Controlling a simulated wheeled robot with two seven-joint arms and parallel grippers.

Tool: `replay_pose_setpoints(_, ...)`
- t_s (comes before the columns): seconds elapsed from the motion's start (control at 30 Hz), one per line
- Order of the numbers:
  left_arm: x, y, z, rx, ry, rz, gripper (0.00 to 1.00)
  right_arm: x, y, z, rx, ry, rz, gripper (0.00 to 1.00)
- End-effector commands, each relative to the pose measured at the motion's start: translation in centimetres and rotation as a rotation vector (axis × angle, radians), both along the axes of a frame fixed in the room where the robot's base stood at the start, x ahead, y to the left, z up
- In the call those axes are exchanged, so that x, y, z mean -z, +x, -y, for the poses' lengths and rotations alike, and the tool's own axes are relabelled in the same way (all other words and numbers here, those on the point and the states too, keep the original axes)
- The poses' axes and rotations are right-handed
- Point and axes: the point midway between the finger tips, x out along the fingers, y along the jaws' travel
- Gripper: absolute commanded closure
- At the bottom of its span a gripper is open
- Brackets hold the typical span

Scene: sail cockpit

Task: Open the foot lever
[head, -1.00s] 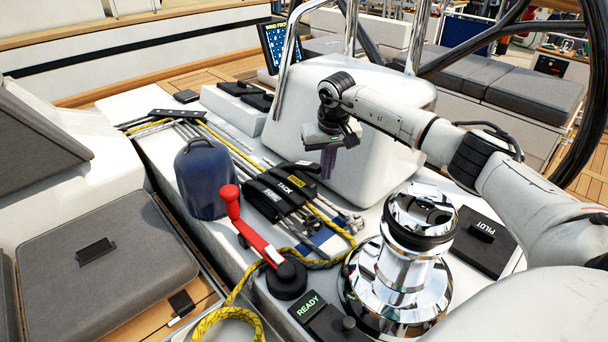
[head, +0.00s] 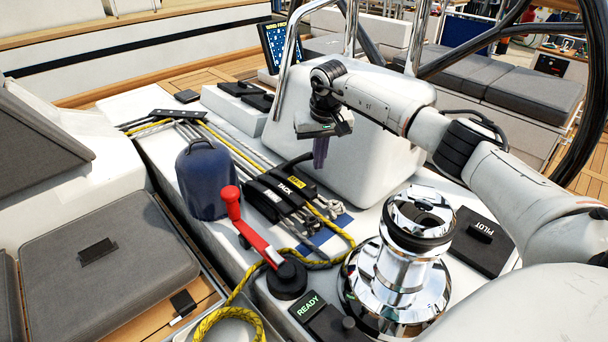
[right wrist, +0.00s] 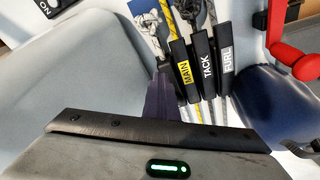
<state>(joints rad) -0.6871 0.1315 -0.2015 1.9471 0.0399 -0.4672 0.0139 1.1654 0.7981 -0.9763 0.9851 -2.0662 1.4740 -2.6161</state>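A row of black clutch levers crosses the lines on the white cockpit top. In the right wrist view the labels read MAIN (right wrist: 185,71), TACK (right wrist: 206,66) and FURL (right wrist: 224,45); these three lie flat. In the head view a further dark lever (head: 292,161) beyond MAIN stands raised toward my gripper; its label does not show. My right gripper (head: 320,165) has purple fingers close together, pointing down beside this lever's end. No gap shows between them in the wrist view (right wrist: 160,100). Whether they touch the lever is unclear. My left gripper is out of view.
A chrome winch (head: 400,270) stands at the right front. A red-handled crank (head: 240,220) and blue cover (head: 203,180) stand left of the clutches. The white pedestal (head: 375,135) is close behind my gripper. A yellow rope (head: 230,318) lies in front.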

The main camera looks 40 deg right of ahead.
Motion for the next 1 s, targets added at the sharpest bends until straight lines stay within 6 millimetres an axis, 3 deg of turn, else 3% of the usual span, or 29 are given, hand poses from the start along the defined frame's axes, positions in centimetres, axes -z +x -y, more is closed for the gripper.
replay_pose_setpoints(1.0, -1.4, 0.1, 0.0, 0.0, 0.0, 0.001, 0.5, -2.5, 1.1, 0.0, 0.001, -0.001, -0.005, 1.0)
